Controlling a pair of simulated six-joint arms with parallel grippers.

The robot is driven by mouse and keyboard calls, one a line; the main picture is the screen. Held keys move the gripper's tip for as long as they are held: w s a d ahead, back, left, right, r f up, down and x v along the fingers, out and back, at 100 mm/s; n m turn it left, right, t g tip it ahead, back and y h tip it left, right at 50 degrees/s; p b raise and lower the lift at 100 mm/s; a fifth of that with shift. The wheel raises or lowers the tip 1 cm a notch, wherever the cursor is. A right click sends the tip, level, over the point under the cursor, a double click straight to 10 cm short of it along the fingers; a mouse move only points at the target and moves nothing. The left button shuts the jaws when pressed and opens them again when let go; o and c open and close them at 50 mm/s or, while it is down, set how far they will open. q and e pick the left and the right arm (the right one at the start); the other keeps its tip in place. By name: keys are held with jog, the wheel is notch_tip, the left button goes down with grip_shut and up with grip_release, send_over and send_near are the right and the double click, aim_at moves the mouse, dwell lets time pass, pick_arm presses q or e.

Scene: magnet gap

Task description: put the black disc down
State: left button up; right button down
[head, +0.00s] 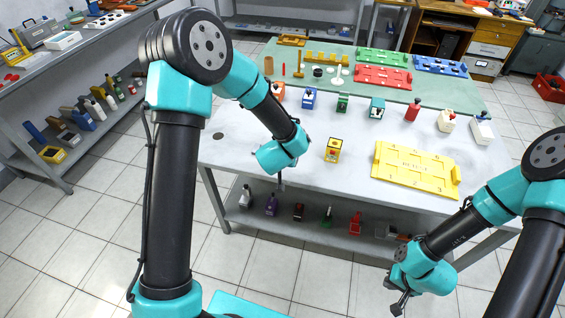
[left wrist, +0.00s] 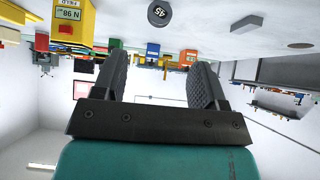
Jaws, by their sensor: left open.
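The black disc (left wrist: 160,13) with a white round mark shows at the top of the left wrist view, which is upside down. It appears to rest on the white tabletop, beyond the fingertips and in line with the gap between them. My left gripper (left wrist: 160,78) is open, with nothing between its fingers. In the head view my left gripper (head: 281,182) is small and edge-on near the table's front edge; I cannot make out the disc there. My right gripper (head: 401,300) hangs at lower right, off the table's front edge; its fingers are too small to judge.
A yellow gauge box (head: 333,150) stands right of the left gripper; it also shows in the left wrist view (left wrist: 70,20). A yellow tray (head: 415,170) lies at the table's right. The left tabletop is mostly clear.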

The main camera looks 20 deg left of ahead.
pick_arm(q)
jog(key=s+a+f+g+h, duration=0.1)
jog(key=s+f+g, duration=0.3)
jog(key=s+f, duration=0.4)
jog(key=s+a+f+n+g+h, duration=0.1)
jog(key=s+f+g+h, duration=0.2)
jog(key=s+f, duration=0.6)
jog(key=s+g, duration=0.1)
jog(key=s, duration=0.7)
jog(key=shift+a+f, duration=0.2)
jog(key=shift+f, duration=0.05)
